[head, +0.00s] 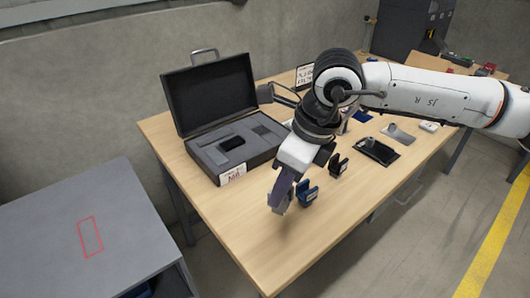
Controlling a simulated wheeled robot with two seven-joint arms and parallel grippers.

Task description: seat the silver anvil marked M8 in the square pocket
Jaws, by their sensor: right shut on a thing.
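My right gripper (283,190) points down over the front part of the table, just left of a small blue forked block (307,193). It is shut on a small silver-grey piece (279,206), mostly hidden by the fingers. It looks like the silver anvil, but I cannot read any mark on it. A dark pocket (232,143) is cut in the foam. I cannot tell which pocket is the square one. My left gripper is out of view.
A black forked block (338,166) stands right of the blue one. A dark tray (377,151) and a grey piece (398,133) lie farther right on the wooden table (240,228). A grey cabinet (60,225) stands at the left. The table's front left is clear.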

